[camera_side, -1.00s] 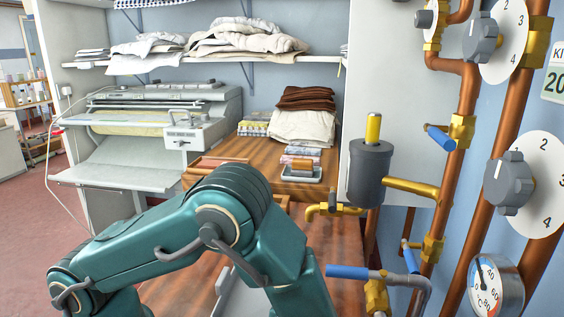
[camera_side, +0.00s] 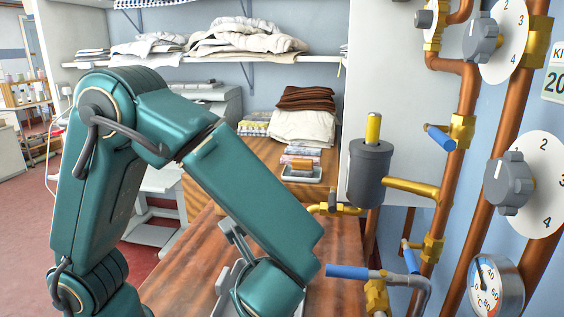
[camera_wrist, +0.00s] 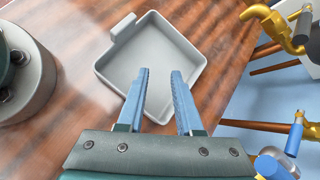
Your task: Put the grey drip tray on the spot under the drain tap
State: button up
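The grey drip tray (camera_wrist: 182,40) is a shallow square tray with a small tab on its upper left edge in the wrist view. It lies on the wooden worktop. My gripper (camera_wrist: 160,73) is open, its two blue-grey fingers apart over the tray's interior with nothing between them. Their height above the tray is hard to tell. In the side view my arm hides most of the tray and gripper. The brass drain tap (camera_side: 326,208) is right of my arm in the side view. It also shows at the upper right of the wrist view (camera_wrist: 273,27). No marked spot is visible under it.
Copper pipes (camera_side: 466,110), a blue-handled valve (camera_side: 347,271) and a grey cylinder (camera_side: 369,172) crowd the right side. Folded cloths (camera_side: 303,128) and a small dish (camera_side: 301,175) sit at the back. The worktop (camera_wrist: 235,40) between tray and tap is clear in the wrist view.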

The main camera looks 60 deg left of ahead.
jog(key=s+r+n+h, duration=0.2)
jog(key=r+n+h, duration=0.1)
jog(key=n, duration=0.6)
jog(key=s+r+n+t+h, duration=0.1)
jog(key=s+r+n+h, duration=0.2)
jog(key=n, duration=0.6)
jog(key=shift+s+a+r+n+h, duration=0.3)
jog(key=shift+a+r+n+h, duration=0.1)
jog(key=shift+r+h, duration=0.45)
jog(key=shift+o, duration=1.2)
jog(key=shift+d+r, duration=0.1)
jog(key=shift+n, duration=0.3)
